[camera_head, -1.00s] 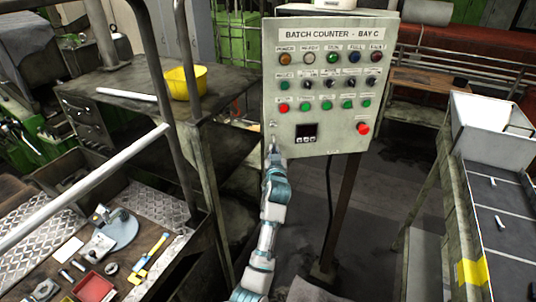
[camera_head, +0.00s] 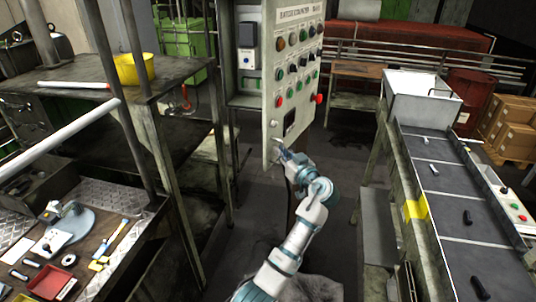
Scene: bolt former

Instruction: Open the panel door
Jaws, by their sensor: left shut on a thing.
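The panel door (camera_head: 292,100), labelled as a batch counter, stands swung partly open, its face with lamps, buttons and a small dark display turned to the right. The open cabinet (camera_head: 240,100) shows behind its left edge, with components inside. My left gripper (camera_head: 277,148) is at the door's lower free edge, shut on the door's handle; its fingertips and the handle are small and mostly hidden. My left arm reaches up from the bottom of the view. My right gripper is not in view.
A workbench with a yellow bowl (camera_head: 134,69) stands at the left, with a tool table (camera_head: 120,215) below it. A conveyor (camera_head: 455,205) carrying small parts runs down the right. Bare floor (camera_head: 240,215) lies below the cabinet.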

